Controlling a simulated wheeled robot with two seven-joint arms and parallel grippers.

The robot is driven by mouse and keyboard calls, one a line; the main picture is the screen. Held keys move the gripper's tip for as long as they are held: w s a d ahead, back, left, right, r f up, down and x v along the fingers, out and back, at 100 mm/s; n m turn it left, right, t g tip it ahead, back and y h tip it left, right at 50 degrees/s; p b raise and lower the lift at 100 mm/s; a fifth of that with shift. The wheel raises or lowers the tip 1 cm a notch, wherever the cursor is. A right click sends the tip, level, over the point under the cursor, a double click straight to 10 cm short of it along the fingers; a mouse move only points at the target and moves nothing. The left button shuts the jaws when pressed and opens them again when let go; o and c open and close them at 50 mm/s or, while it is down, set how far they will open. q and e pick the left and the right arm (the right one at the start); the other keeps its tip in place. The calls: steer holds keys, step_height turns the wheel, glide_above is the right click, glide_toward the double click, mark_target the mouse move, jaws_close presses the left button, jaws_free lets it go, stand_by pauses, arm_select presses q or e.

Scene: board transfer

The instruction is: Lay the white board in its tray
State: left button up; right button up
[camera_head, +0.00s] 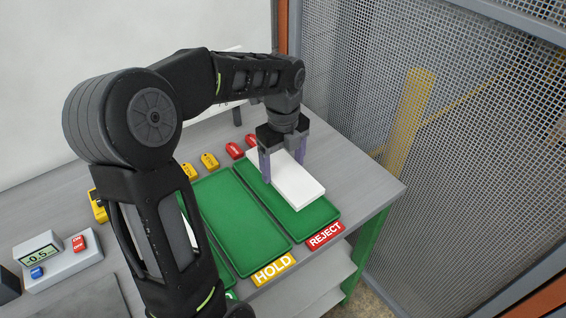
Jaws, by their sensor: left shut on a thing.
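The white board (296,185) is a flat white slab at the green tray with the red REJECT label (325,235). Its far end lies under my left gripper (283,167), which points down with a finger at each side of the board. The gripper is shut on the board. The board covers much of the REJECT tray (318,214); whether it rests on the tray floor or is just above it, I cannot tell. My right gripper is out of view.
The green HOLD tray (240,215) lies to the left and looks empty. Another green tray is mostly hidden behind my left arm. Yellow tags (210,160) and red tags (235,150) lie behind the trays. A scale (60,262) is at left. Wire mesh (470,170) stands beyond the table's right edge.

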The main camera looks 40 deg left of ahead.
arm_select(q)
steer(key=shift+f+b, duration=2.15)
steer(key=shift+f, duration=0.65)
steer(key=shift+f, duration=0.35)
steer(key=o, duration=1.8)
steer(key=shift+c, duration=0.2)
steer(key=shift+r+b, duration=0.3)
steer(key=shift+r, duration=3.6)
